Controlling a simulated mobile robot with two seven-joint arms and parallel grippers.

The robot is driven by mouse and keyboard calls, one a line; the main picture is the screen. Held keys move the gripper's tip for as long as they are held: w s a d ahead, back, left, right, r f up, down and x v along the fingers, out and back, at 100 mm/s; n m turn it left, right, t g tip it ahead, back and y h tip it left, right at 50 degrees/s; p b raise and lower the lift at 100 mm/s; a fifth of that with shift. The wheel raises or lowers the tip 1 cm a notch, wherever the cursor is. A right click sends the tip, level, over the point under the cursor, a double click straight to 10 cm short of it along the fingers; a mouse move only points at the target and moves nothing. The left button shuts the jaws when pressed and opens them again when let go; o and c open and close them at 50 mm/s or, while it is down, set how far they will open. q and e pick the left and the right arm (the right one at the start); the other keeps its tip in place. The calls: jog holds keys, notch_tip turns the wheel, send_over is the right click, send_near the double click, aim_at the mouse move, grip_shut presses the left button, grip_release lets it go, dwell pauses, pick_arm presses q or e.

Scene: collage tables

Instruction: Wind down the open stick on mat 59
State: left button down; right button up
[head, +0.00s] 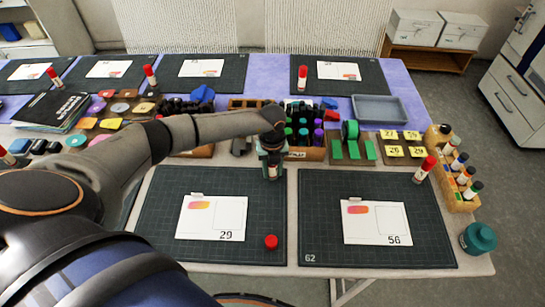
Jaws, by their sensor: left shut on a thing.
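My left gripper (271,148) reaches over from the left and is shut on a glue stick (273,172) at the upper right of the front left mat (165,232). The stick is upright with its cap off, and the gripper hides its upper part. A red cap (271,241) sits apart on the same mat, near its lower right. A white card (211,217) marked 29 lies on this mat. I cannot read a number on the mat itself. My right gripper is not in view.
The front right mat (420,250), marked 62, holds another card (376,223). A capped red stick (425,168) stands at its upper right. Racks of bottles (303,125), a grey tray (379,108) and a teal jar (479,238) stand around. The lower mats have free room.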

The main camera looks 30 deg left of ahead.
pick_arm(q)
jog(key=shift+s+r+n+p, duration=0.15)
jog(key=shift+n+p, duration=0.2)
jog(key=shift+n, duration=0.25)
jog(key=shift+f+n, duration=0.2)
jog(key=shift+n, duration=0.3)
jog(key=n, duration=0.8)
jog(key=shift+c, duration=1.9)
grip_release()
jog(key=shift+r, duration=0.1)
